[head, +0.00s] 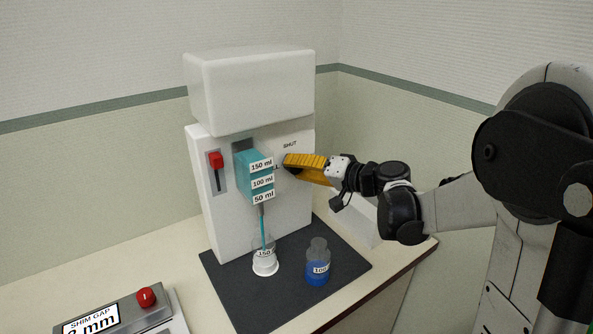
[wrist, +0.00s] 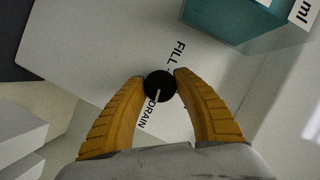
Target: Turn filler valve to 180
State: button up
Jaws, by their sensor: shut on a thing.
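The filler (head: 225,130) is a tall white machine. Its valve knob (wrist: 160,85) is round and black with a white pointer line, seen in the wrist view between the words FILL and DRAIN. The pointer runs downward and slightly left, toward DRAIN. My gripper (head: 288,162) is shut on the knob, one yellow finger on each side, and it also shows in the wrist view (wrist: 160,84). In the head view the fingers hide the knob; SHUT reads above them. A teal tank (head: 248,165) has 150, 100 and 50 ml labels.
Below the nozzle, a thin teal line reaches a flask (head: 264,256) labelled 150 on a white round base. A blue bottle (head: 318,266) labelled 100 stands to its right on the dark mat (head: 234,294). A red slider (head: 215,160) and a SHIM GAP box (head: 115,318) are left.

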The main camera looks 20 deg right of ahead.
jog(key=shift+m+y+b, duration=0.35)
jog(key=shift+m+y, duration=0.05)
jog(key=shift+m, duration=0.4)
jog(key=o, duration=1.2)
jog(key=shift+c, duration=0.2)
jog(key=v, duration=1.2)
jog(key=shift+a+f, duration=0.1)
